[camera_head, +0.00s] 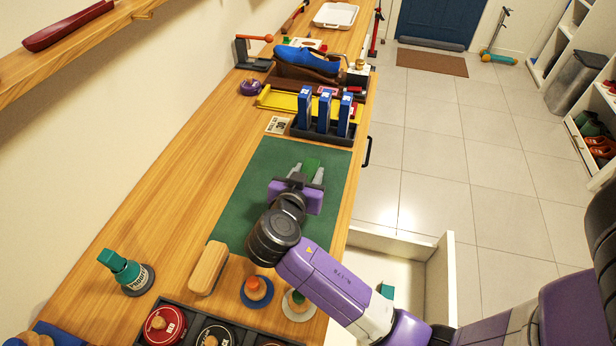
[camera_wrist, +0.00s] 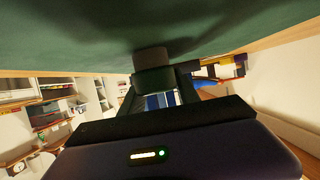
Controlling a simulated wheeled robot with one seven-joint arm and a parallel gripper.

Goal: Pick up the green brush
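A green block-like object, which looks like the green brush (camera_head: 311,165), is between my gripper's fingertips over the dark green mat (camera_head: 262,190). My gripper (camera_head: 307,173) has its fingers apart, one on each side of it. I cannot tell whether they press on it. In the wrist view, the dark block-shaped brush (camera_wrist: 153,79) shows between the fingers, close to the mat (camera_wrist: 70,35). Bristles are not clear in either view, and the gripper body hides part of it.
Blue boxes (camera_head: 324,112) stand in a dark tray beyond the mat. A wooden brush (camera_head: 208,268), a teal-topped bottle (camera_head: 126,272) and round tins (camera_head: 164,325) are nearer. An open drawer (camera_head: 440,280) juts out at the right. The left worktop is mostly clear.

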